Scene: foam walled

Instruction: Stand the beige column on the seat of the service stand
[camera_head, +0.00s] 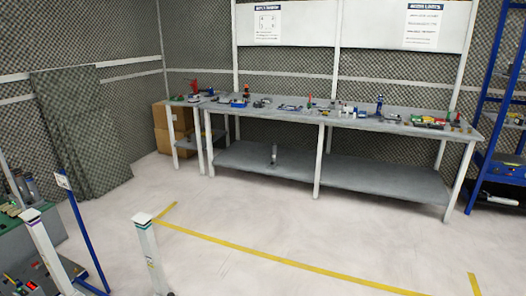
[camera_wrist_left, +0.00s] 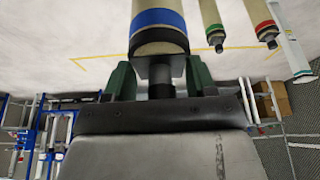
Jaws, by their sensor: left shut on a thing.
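A beige column (camera_wrist_left: 158,45) with a blue band hangs at the top middle of the left wrist view. A dark neck and block join its near end. My left gripper (camera_wrist_left: 161,76) has its green fingers on either side of that dark end and is shut on it. The column's far end is cut off by the frame. Two more beige columns, one with a green band (camera_wrist_left: 213,18) and one with a red band (camera_wrist_left: 259,12), show to its right, apart from the gripper. I cannot make out the service stand or its seat for certain. My right gripper is not in view.
In the head view, white posts (camera_head: 147,250) (camera_head: 48,250) stand at the front left, near a blue signpost (camera_head: 76,215) and a cluttered green surface (camera_head: 40,235). A long grey workbench (camera_head: 350,122) lines the back, with blue shelving (camera_head: 484,130) at right. The middle floor is clear.

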